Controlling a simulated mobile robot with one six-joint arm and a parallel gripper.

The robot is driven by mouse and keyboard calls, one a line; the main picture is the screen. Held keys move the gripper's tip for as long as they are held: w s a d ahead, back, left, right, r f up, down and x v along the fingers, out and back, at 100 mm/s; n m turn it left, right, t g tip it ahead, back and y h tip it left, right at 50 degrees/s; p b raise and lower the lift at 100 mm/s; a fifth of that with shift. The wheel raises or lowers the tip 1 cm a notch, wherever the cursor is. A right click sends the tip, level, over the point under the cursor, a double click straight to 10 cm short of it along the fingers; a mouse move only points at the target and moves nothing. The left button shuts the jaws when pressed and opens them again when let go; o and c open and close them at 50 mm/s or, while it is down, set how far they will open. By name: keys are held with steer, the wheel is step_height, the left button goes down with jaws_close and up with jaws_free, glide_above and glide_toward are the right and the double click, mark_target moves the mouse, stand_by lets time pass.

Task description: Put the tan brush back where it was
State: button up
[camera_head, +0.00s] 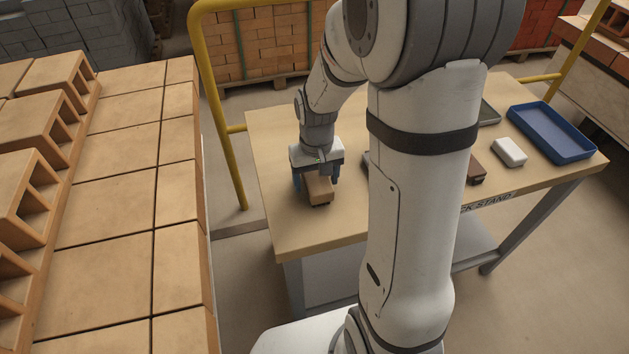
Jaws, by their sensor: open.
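The tan brush (319,189) is a small tan block with a dark underside, on the left part of the wooden table (290,235). My gripper (316,182) is over it, pointing down, with its fingers on either side of the brush. The jaws are open. The gripper body hides the far end of the brush. I cannot tell whether the fingers touch it.
My arm hides the middle of the table. To its right are a brown block (477,172), a white block (510,152) and a blue tray (552,131). A yellow rail (220,110) stands left of the table, beside stacked bricks (120,190).

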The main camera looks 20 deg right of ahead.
mark_target(317, 178)
step_height(317, 178, up, 10)
steer(key=shift+f+p, duration=0.1)
steer(key=shift+p, duration=0.35)
steer(key=shift+s+r, duration=0.1)
steer(key=shift+r, duration=0.25)
steer(key=s+r+t, duration=0.2)
steer(key=s+r, duration=0.1)
steer(key=s, duration=1)
steer(key=shift+s+a+r, duration=0.15)
steer(key=shift+s+r, duration=0.15)
steer(key=shift+r, duration=0.05)
